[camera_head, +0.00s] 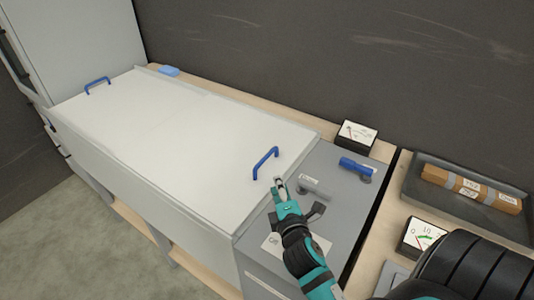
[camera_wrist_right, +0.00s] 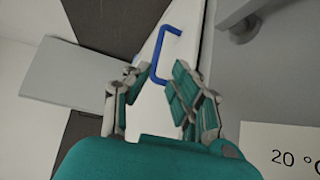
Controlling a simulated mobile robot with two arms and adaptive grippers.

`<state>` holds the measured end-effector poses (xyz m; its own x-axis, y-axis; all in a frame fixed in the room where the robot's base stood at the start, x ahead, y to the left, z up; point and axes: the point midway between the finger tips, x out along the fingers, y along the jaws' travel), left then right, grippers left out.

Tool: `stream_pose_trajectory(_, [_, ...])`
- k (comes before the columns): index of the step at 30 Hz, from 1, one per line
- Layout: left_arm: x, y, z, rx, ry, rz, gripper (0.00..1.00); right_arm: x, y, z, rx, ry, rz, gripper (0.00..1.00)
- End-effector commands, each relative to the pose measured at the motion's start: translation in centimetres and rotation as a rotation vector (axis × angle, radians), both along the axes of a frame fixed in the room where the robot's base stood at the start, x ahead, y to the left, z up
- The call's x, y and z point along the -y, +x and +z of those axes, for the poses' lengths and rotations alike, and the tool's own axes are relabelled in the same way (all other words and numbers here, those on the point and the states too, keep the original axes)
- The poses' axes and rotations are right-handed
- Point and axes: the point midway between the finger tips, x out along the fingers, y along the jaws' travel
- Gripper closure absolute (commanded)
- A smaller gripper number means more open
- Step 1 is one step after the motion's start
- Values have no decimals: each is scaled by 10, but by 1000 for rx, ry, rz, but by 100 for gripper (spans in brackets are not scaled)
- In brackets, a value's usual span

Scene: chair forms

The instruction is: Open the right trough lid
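The white trough lid (camera_head: 180,130) lies flat and closed on a long grey trough. A blue handle (camera_head: 265,163) stands at its right end, and a second blue handle (camera_head: 97,86) at its far left end. My right gripper (camera_head: 279,184) is just to the near right of the right-end handle. In the right wrist view, the fingers of the right gripper (camera_wrist_right: 160,80) are apart and empty, with the blue handle (camera_wrist_right: 156,50) ahead of the gap between them. Whether they touch it cannot be told. My left gripper is not in view.
A grey panel right of the lid carries a blue lever (camera_head: 357,167), a grey lever (camera_head: 314,188) and a label. Dial gauges (camera_head: 357,135) and a tray (camera_head: 480,214) with a taped parcel (camera_head: 471,189) are further right. A blue object (camera_head: 169,71) lies behind the lid, before a dark wall.

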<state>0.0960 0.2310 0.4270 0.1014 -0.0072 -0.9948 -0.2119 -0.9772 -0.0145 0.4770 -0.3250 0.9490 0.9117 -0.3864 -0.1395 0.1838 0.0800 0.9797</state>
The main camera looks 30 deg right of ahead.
Motion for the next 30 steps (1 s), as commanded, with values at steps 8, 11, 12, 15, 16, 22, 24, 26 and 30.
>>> stream_pose_trajectory(8, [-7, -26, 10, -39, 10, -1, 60, 24, 55, -5, 0, 3, -3, 77])
stream_pose_trajectory(11, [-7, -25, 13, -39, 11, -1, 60, 32, 75, -8, 2, 4, -2, 77])
stream_pose_trajectory(12, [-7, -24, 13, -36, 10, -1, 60, 36, 83, -10, 2, 5, -3, 77])
stream_pose_trajectory(15, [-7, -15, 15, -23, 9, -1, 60, 44, 102, -13, 1, 6, -3, 77])
stream_pose_trajectory(16, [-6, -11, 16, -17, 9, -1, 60, 46, 107, -14, 1, 6, -2, 77])
stream_pose_trajectory(22, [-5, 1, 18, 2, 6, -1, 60, 57, 133, -19, 1, 6, -3, 77])
stream_pose_trajectory(24, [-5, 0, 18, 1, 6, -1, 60, 59, 138, -20, 0, 6, -3, 77])
stream_pose_trajectory(26, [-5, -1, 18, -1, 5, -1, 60, 61, 141, -21, 0, 6, -2, 77])
stream_pose_trajectory(30, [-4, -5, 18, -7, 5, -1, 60, 62, 143, -22, 0, 6, -2, 77])
